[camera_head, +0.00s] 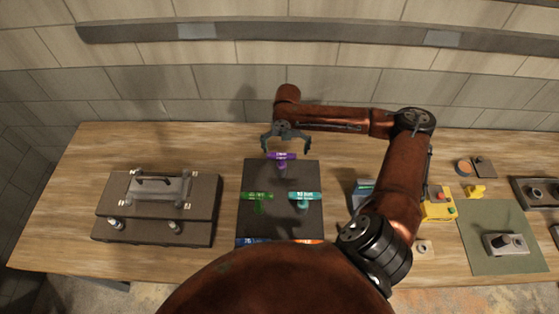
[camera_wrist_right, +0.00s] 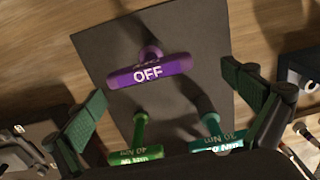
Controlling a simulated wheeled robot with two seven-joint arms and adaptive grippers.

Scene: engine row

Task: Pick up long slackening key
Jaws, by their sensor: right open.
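A purple T-handled key (camera_head: 281,157) marked OFF stands at the far end of a dark board (camera_head: 280,222). In the right wrist view the purple key (camera_wrist_right: 149,72) shows its whole crossbar, and its shaft is partly hidden behind it. My right gripper (camera_head: 287,150) is open and empty, its fingers spread on either side of the purple key in the head view. In the right wrist view the key lies between and beyond the fingers, with no contact visible. My left gripper is not in view.
A dark case (camera_head: 205,225) stands left. A green mat (camera_head: 478,220) lies right. Wood between case and board is clear.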

